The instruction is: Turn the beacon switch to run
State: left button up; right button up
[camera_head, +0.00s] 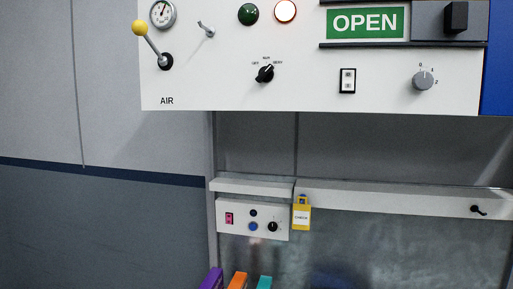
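A black rotary switch (265,74) sits on the white upper panel (210,85), below the green and lit lamps. Small labels arc over it; the left one looks like OFF and the middle one like RUN, but they are hard to read. Its handle is tilted, and I cannot tell surely which label it points at. No label naming the beacon is readable. Neither of my grippers is in view.
The panel also has a yellow-knobbed AIR lever (139,28), a gauge (162,13), a toggle (207,29), a rocker switch (348,80), a grey dial (423,80) and an OPEN sign (365,23). Below are a small control box (252,220) and a yellow CHECK tag (301,215).

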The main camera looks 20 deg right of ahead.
aim_at(266, 74)
jog(key=i+j, duration=0.25)
jog(key=j, duration=0.2)
jog(key=i+j, duration=0.25)
jog(key=j, duration=0.15)
jog(key=j+z, duration=0.15)
jog(key=z, duration=0.3)
jog(key=i+j+z, duration=0.1)
jog(key=z, duration=0.35)
jog(key=j+z, duration=0.2)
jog(key=z, duration=1.1)
